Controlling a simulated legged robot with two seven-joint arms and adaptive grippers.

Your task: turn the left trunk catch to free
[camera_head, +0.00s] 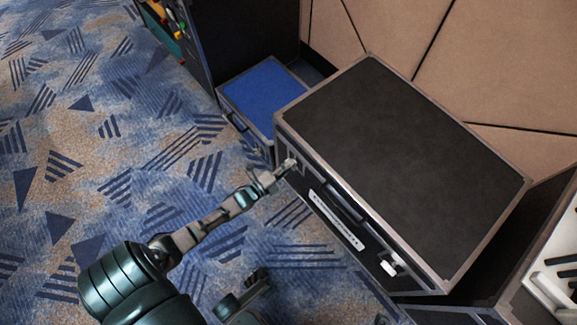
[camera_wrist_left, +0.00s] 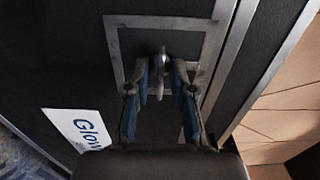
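The black trunk (camera_head: 400,160) with metal edges stands against the wall in the head view. Its left catch shows in the left wrist view (camera_wrist_left: 161,75) as a small upright metal wing inside a square metal frame. My left gripper (camera_head: 276,176) is at the front left corner of the trunk and largely hides this catch in the head view. In the left wrist view my left gripper (camera_wrist_left: 162,78) has one finger on each side of the wing, with gaps beside it.
The trunk front also has a handle (camera_head: 344,206), a white label (camera_head: 337,220) and a right catch (camera_head: 391,265). A smaller blue-topped case (camera_head: 262,92) stands behind on the left. Patterned carpet (camera_head: 110,140) is clear at left.

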